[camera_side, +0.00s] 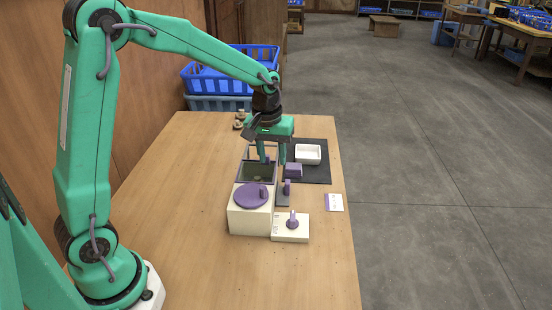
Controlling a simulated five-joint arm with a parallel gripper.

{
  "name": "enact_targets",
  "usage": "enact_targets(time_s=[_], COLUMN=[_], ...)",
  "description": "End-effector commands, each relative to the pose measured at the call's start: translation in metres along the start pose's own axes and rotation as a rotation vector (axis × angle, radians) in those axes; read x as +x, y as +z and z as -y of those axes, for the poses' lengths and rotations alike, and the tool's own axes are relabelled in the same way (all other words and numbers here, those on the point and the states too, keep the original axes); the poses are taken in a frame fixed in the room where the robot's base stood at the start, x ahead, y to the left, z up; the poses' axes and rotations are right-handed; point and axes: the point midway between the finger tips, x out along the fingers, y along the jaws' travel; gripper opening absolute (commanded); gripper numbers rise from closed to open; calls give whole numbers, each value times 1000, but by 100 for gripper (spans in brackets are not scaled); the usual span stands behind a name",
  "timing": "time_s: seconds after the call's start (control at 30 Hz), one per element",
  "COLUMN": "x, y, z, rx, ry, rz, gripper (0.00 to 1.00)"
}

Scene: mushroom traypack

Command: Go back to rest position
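My gripper (272,158) points down at the end of my green arm, above the right side of an open dark-walled bin (242,172). Its two green fingers are spread apart, and I see nothing clearly held between them. The right finger comes down near a purple block (293,171). The exact height of the fingertips above the bin and block is hard to tell. A white tray (308,161) lies on a dark mat (318,176) to the right of my gripper and looks empty.
A white box with a round purple lid (249,195) stands in front of the bin. A small white unit with a purple knob (291,228) and a card (334,202) lie nearby. Blue crates (230,80) stand behind the table. The table's left part (185,190) is clear.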

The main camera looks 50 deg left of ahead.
Motion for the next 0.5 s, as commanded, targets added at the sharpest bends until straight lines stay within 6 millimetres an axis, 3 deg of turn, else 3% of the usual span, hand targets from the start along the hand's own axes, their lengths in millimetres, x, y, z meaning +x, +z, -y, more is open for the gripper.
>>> enact_targets(time_s=[0.2, 0.5], x=[-43, -87], y=[27, 69], z=[9, 26], rx=[98, 233], ry=[33, 68], rz=[-58, -136], gripper=[38, 38])
